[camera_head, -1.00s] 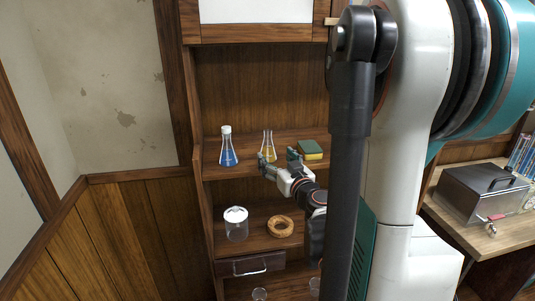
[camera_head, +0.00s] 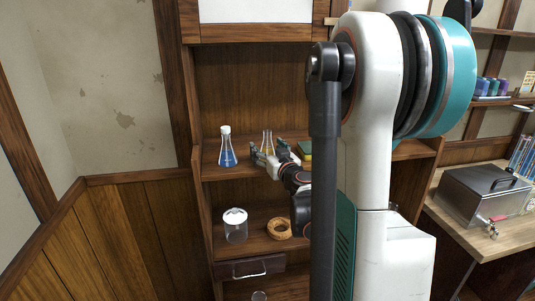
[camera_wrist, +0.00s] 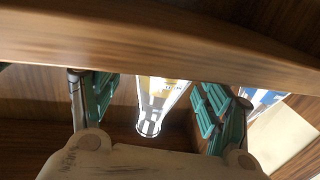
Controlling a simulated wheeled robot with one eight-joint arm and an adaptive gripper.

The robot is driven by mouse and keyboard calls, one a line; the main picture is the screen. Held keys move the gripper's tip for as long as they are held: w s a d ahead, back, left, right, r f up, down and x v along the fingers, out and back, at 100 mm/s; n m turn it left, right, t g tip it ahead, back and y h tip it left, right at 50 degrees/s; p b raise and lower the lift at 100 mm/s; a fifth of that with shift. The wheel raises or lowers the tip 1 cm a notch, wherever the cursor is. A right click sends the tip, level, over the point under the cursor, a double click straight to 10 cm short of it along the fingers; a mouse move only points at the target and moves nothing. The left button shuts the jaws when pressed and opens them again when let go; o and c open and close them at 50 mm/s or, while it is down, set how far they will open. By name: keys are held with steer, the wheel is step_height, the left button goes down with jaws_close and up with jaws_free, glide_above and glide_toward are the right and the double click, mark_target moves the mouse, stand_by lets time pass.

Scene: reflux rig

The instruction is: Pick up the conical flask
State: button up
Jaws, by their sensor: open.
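The conical flask (camera_head: 267,138), clear glass with yellow liquid, stands upright on the middle shelf; my gripper hides part of its lower body in the head view. In the wrist view, where the scene looks upside down, the flask (camera_wrist: 160,97) appears between my two teal-padded fingers with a gap on each side. My gripper (camera_head: 268,154) is open and empty, in front of the flask at about shelf height. I cannot tell how far the fingers reach along its sides. A second flask (camera_head: 227,150) with blue liquid and a white cap stands to its left.
A green and yellow sponge (camera_head: 305,149) lies right of the flask, partly hidden by my arm. The front shelf edge (camera_wrist: 160,45) crosses the wrist view. A lidded glass jar (camera_head: 235,226) and a brown ring (camera_head: 279,229) are on the shelf below.

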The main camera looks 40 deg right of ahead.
steer(key=c, duration=1.1)
steer(key=shift+r, duration=0.1)
